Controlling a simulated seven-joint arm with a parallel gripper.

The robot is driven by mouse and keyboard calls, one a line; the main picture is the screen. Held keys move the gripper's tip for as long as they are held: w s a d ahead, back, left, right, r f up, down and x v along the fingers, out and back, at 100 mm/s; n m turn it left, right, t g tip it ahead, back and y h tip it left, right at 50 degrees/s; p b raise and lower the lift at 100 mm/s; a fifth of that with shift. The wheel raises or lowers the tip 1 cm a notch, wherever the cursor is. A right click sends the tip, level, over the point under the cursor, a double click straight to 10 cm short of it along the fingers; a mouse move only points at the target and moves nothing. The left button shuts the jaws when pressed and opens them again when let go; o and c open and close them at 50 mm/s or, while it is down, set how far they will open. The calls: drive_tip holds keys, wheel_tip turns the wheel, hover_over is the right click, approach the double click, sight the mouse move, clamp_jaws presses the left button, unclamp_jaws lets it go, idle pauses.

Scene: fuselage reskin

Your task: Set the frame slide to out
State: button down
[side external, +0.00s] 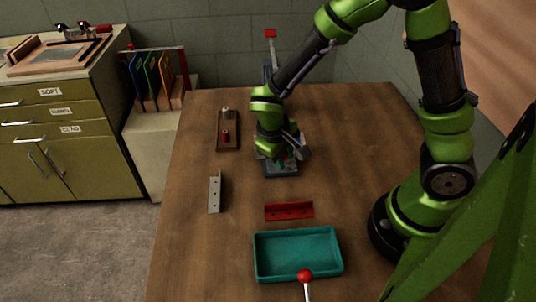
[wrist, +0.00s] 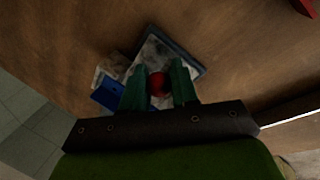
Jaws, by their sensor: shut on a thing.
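My gripper (wrist: 160,86) is shut on a red ball-shaped knob (wrist: 159,84), which sits between the two green fingers in the wrist view. Under it is a grey metal fixture (wrist: 185,50), probably the frame slide, with a blue part (wrist: 107,94) at its left. In the side view the fixture (side external: 282,170) stands on the table below my gripper (side external: 283,157). My wrist and fingers hide most of the fixture there. The slide's setting cannot be read from these views.
A teal tray (side external: 258,259) stands at the front of the wooden table, with a red-knobbed lever (side external: 305,276) before it. The table's left side has free room.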

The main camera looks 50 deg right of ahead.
drive_tip(key=c, duration=0.9)
unclamp_jaws()
drive_tip(key=shift+s+a, duration=0.15)
drive_tip(key=shift+a, duration=0.05)
drive_tip(key=shift+o, duration=0.2)
drive_tip(key=v, duration=1.7)
drive_tip(key=shift+f, duration=0.1)
drive_tip(key=s+d+r+m+t+y, duration=0.4)
drive_tip(key=s+d+r+t+y, duration=0.1)
drive_tip(key=s+t, duration=0.2)
drive_tip(key=shift+s+d+r+y, duration=0.25)
drive_tip(key=shift+s+r+y, duration=0.05)
drive_tip(key=shift+s, duration=0.4)
